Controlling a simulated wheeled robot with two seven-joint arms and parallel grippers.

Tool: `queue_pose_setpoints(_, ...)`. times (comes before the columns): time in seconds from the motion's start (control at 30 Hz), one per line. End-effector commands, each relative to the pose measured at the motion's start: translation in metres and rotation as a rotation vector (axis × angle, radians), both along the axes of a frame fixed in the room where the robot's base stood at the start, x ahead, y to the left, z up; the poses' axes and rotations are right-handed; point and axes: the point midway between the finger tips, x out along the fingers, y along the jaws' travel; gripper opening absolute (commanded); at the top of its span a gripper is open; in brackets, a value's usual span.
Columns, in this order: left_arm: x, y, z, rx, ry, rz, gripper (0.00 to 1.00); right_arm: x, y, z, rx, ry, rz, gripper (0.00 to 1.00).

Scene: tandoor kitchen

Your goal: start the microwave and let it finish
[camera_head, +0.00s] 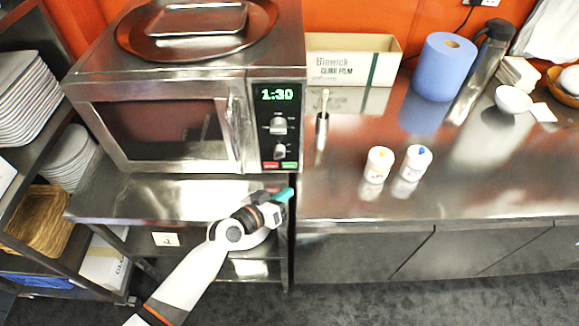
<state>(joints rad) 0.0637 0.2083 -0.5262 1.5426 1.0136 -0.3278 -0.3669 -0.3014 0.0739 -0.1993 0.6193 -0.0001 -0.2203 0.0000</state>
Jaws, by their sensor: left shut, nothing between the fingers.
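The steel microwave (190,90) stands on the counter at the upper left, its door shut. Its lit green display (277,94) reads 1:30. Two knobs (278,126) sit below the display. A red button (270,165) and a green button (288,165) are at the panel's bottom. My left gripper (284,195) is shut and empty, with teal fingertips pointing right, just below and in front of the microwave's panel, apart from the buttons. My right gripper is not in view. The inside of the microwave is dark and hard to make out.
A round tray (130,40) with a smaller tray lies on the microwave. Two white pots (379,164) stand on the steel counter (450,190) at right. A carton (350,60), blue roll (443,67) and tall flask stand behind. Shelves with plates (25,100) are at left.

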Motion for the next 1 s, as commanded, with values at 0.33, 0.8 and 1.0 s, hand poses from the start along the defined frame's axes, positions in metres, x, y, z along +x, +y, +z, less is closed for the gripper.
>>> queue_pose_setpoints(0.33, 0.046, 0.0, -0.003, 0.0, -0.002, -0.001, 0.0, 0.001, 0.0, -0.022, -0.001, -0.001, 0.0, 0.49)
queue_pose_setpoints(0.8, 0.058, 0.0, 0.0, -0.001, 0.0, -0.001, 0.0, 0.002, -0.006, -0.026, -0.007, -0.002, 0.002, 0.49)
queue_pose_setpoints(1.0, 0.058, 0.0, 0.0, -0.001, 0.0, -0.001, 0.0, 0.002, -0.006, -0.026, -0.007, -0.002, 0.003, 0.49)
